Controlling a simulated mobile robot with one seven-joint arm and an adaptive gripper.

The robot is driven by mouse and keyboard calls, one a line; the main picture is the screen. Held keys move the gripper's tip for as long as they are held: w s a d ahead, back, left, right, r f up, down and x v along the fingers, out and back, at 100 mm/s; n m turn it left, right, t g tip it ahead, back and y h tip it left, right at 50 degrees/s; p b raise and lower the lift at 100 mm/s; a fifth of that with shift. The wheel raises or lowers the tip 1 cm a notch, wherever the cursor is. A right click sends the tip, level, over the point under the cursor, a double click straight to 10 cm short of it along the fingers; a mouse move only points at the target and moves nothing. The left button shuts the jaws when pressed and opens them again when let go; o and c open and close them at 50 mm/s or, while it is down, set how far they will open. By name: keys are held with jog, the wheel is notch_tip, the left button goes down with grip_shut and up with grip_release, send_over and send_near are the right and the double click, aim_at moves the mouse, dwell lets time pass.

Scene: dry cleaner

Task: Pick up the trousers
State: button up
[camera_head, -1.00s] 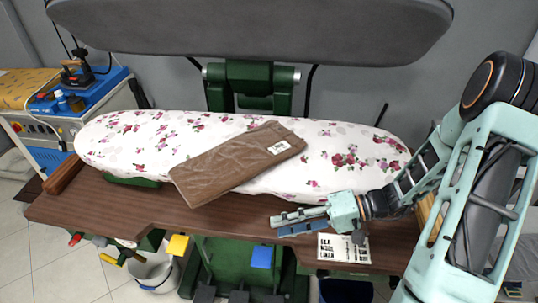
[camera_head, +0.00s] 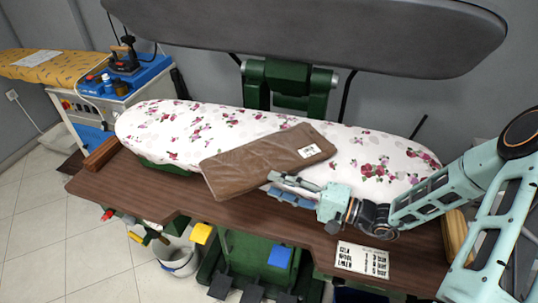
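The brown folded trousers (camera_head: 250,165) lie flat on the flower-patterned ironing board, with a small white label near their right end. Their lower left corner reaches past the board's front edge. My gripper (camera_head: 271,186) points left at the front edge of the board, and its fingertips are at the lower edge of the trousers. The two fingers look apart, one grey above and one blue below. I cannot tell whether the cloth's edge is between them.
The ironing board (camera_head: 380,170) stands over a brown wooden table (camera_head: 150,195). A large grey press head (camera_head: 320,30) hangs above. A printed card (camera_head: 362,259) lies at the table's front. A blue ironing station (camera_head: 140,80) stands at the left.

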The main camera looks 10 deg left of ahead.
jog(key=shift+x, duration=1.5)
jog(key=shift+r, duration=0.1)
jog(key=shift+c, duration=0.7)
grip_shut()
